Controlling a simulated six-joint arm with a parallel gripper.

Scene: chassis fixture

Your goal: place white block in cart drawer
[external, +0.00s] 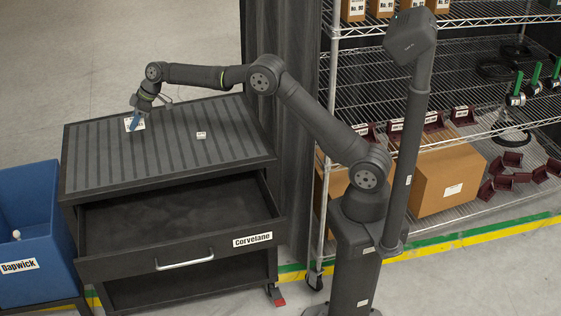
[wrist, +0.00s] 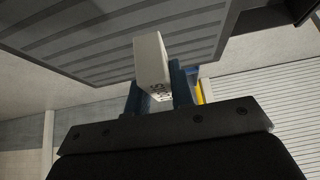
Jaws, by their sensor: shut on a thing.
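My gripper (external: 136,121) is at the far left part of the cart top, with its blue fingers pointing down. It is shut on a white block (external: 129,125), which shows upright between the two fingers in the wrist view (wrist: 151,60). Dark printed marks show on the block's near end. I cannot tell whether the block touches the cart top. The cart drawer (external: 180,262), labelled Corvelane, is pulled open, and its visible floor is bare. A smaller white block with printing (external: 201,135) stands on the ribbed cart top (external: 165,165), to the right of my gripper.
A blue bin (external: 30,225) labelled Dapwick stands left of the cart with a small white item inside. A wire shelf rack (external: 440,30) with cardboard boxes (external: 445,178) and dark red bins is at the right. The drawer's silver handle (external: 185,259) faces the front.

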